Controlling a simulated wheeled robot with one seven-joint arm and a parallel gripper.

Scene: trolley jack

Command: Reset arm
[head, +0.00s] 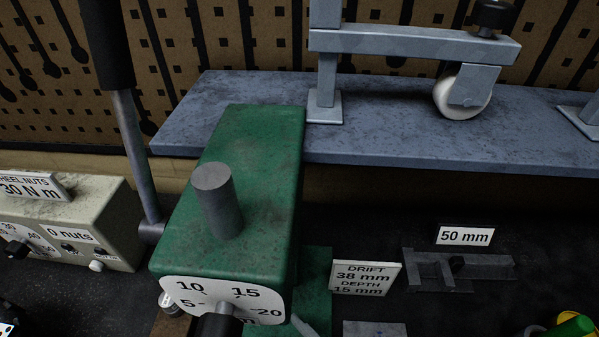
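My gripper and arm do not show clearly in the head view. A green block-shaped body (250,135) stands in the middle, with a grey upright cylinder (217,200) on its top. Its front carries a white dial plate (190,290) marked 5, 10, 15 and 20, partly covered by a dark knob-like part (216,325). A grey lever (137,155) with a black grip (106,45) rises at the left side of the green body, leaning slightly. The grip's top is cut off by the frame.
A blue-grey shelf (390,135) behind bears a grey frame (410,42) with a white wheel (463,93). A beige box (85,215) labelled "0 nuts" stands left.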

